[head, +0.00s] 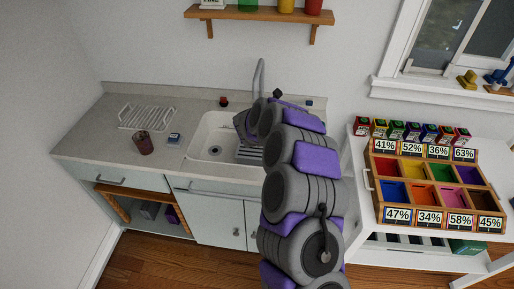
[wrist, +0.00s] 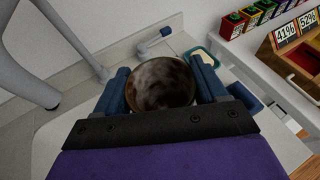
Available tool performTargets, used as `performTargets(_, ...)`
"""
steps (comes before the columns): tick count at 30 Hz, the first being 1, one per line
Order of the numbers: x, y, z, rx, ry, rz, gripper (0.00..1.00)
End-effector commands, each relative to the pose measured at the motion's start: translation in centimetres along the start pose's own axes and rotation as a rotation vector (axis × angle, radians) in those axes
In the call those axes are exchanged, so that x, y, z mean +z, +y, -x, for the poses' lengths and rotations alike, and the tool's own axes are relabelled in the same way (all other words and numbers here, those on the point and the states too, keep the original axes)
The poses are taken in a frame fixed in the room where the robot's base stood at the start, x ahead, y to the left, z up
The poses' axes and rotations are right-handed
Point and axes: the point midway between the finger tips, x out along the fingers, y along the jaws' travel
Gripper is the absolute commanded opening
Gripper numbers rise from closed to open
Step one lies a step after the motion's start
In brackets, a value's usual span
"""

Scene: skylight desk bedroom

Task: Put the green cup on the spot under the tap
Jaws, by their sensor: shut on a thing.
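My gripper (wrist: 160,75) is shut on a round cup-like thing (wrist: 162,84) with a mottled dark brown top. Its sides are mostly hidden by the fingers, so I cannot tell if it is green. In the head view my arm reaches over the right part of the sink (head: 205,135) and hides the gripper and the held thing. The tap (head: 260,75) rises behind the sink as a grey curved pipe. A grey pipe (wrist: 75,42) shows at the upper left in the wrist view, apart from the held thing. The spot under the tap cannot be made out.
A dark red cup (head: 144,143), a small blue-grey item (head: 174,138) and a white dish rack (head: 146,117) stand on the counter left of the sink. A ribbed rack (head: 248,155) shows in the sink. A colourful compartment tray (head: 372,203) sits on the right table.

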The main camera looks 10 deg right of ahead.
Motion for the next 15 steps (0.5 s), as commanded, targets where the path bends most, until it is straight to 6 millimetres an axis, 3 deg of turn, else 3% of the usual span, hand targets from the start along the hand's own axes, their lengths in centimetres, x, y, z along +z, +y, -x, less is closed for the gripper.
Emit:
performTargets(6,-2.2,3.7,-1.9,-0.023,-0.004,-0.005,0.41)
performTargets(15,-4.8,9.1,-2.4,-0.005,-0.002,0.0,0.41)
